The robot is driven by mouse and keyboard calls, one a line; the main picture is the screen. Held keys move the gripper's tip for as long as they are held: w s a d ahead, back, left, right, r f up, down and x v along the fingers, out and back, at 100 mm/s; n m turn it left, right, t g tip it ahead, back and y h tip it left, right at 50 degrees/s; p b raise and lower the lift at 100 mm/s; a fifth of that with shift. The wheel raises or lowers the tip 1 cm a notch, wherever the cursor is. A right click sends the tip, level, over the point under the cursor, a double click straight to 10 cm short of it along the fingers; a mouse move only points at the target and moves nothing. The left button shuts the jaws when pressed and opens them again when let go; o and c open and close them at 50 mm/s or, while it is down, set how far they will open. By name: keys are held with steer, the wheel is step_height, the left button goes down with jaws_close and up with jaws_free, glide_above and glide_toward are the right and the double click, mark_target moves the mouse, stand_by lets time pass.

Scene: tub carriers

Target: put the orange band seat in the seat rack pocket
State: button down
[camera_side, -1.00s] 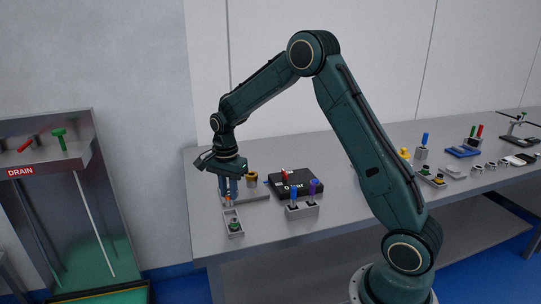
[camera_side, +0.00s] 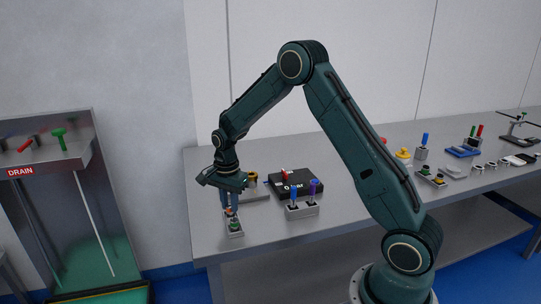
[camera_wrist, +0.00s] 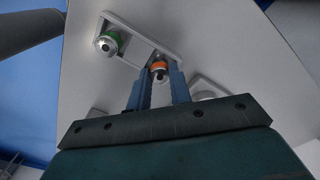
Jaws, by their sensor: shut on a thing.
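The orange band seat (camera_wrist: 158,67) is a small metal piece with an orange ring. My gripper (camera_wrist: 160,88) is shut on it, one blue finger on each side. The grey seat rack (camera_wrist: 168,42) lies under it, at the left front of the bench in the side view (camera_side: 236,235). A green band seat (camera_wrist: 109,43) stands in one pocket of the rack. The orange seat is over or at the rack's other pocket. My gripper (camera_side: 231,208) partly hides that pocket, and I cannot tell whether the seat is inside it.
A grey block (camera_side: 303,210) with blue and purple plungers stands right of the rack. Behind it lies a black case (camera_side: 312,182) with a red handle. A brass ring piece (camera_side: 252,178) stands behind my gripper. The bench's left edge is close to the rack.

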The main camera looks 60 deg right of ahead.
steer(key=shift+f, duration=0.15)
steer(key=c, duration=1.3)
jaws_free()
step_height(320, 180, up, 12)
steer(key=shift+r, duration=0.2)
